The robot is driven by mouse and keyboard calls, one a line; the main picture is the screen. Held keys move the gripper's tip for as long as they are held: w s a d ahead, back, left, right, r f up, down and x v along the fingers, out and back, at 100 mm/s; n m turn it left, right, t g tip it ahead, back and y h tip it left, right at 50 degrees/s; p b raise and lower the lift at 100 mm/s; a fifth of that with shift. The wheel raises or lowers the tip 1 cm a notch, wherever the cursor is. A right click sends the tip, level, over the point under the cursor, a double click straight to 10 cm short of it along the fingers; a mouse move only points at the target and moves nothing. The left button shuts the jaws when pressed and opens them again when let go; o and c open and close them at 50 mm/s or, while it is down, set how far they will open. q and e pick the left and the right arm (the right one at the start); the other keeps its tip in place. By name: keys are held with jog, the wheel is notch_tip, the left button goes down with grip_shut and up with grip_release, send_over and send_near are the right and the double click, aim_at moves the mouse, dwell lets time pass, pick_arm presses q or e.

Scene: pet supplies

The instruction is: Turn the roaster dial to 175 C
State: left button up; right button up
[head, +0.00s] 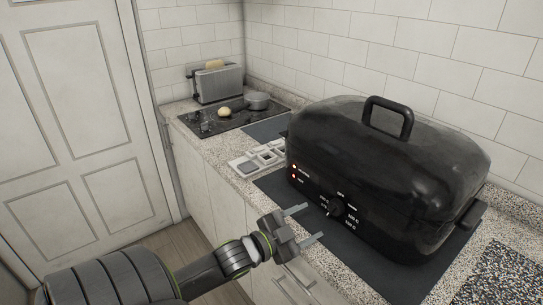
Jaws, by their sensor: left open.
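The black roaster (390,165) stands on a dark mat on the counter, with its lid on and a handle on top. Its round black dial (337,207) is on the front face, with small white temperature marks around it. The marks are too small to read surely, and I cannot tell which one the dial points at. My right gripper is not in view.
A toaster (218,84) and a black cooktop (215,119) with a grey pot (257,101) stand farther back. A light tray (258,160) lies left of the roaster. The dark mat (268,182) borders the counter's front edge; the tiled wall is behind.

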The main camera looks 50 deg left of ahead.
pick_arm(q)
jog(key=s+a+p, duration=0.1)
jog(key=s+p, duration=0.6)
jog(key=s, duration=0.2)
jog(key=shift+s+a+p, duration=0.2)
jog(key=shift+s+p, duration=0.1)
jog(key=shift+s, duration=0.1)
